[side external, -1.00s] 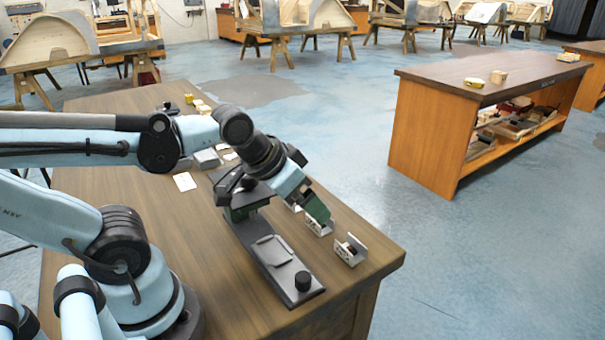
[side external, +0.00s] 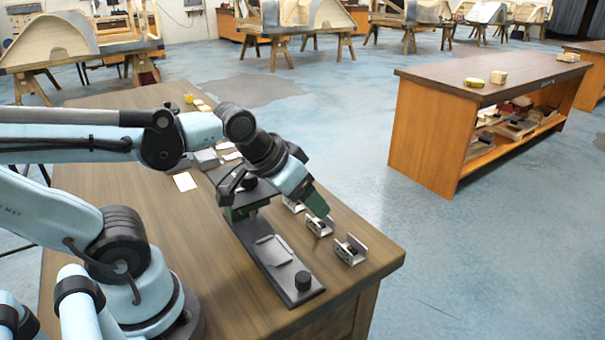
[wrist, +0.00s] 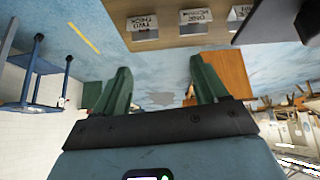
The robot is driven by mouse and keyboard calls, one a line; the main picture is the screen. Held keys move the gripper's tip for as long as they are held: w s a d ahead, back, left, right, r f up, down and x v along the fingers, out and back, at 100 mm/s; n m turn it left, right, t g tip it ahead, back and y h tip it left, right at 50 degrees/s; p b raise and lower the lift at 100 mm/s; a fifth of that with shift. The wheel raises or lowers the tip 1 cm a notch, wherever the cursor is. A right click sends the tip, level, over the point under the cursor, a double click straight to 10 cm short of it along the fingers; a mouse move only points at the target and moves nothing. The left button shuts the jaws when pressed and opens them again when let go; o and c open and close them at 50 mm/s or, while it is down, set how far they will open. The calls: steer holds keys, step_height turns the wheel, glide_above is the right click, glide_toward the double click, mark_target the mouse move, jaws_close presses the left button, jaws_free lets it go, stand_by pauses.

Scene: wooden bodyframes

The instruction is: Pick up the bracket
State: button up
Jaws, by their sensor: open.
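Several small silver brackets with printed labels stand in a row near the table's right edge: a near one (side external: 350,251), a middle one (side external: 319,226) and a far one (side external: 293,205), partly hidden by my arm. In the wrist view labelled brackets show at the top, one at left (wrist: 142,30), one in the middle (wrist: 195,22) and one at right (wrist: 238,15). My gripper (wrist: 162,84) has its two green fingers spread apart with nothing between them. In the side view one green finger (side external: 316,204) is close above the middle bracket; contact cannot be told.
A dark stand with a flat base and a black knob (side external: 303,281) is beside the brackets, below my gripper. White cards (side external: 185,181) and small blocks lie farther back on the wooden table (side external: 190,255). Another workbench (side external: 430,130) stands across open blue floor.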

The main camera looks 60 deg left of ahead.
steer(key=w+d+r+n+g, duration=0.1)
steer(key=w+r+n+g, duration=0.2)
steer(key=n, duration=0.4)
steer(key=n+g, duration=0.4)
steer(key=n, duration=0.6)
glide_above(348, 249)
step_height(348, 249, down, 4)
steer(key=f, duration=0.5)
steer(key=shift+w+f, duration=0.2)
steer(key=shift+f, duration=0.2)
steer(key=shift+s+f, duration=0.15)
steer(key=shift+f, duration=2.8)
steer(key=c, duration=1.3)
steer(key=shift+o, duration=0.2)
steer(key=shift+r, duration=0.2)
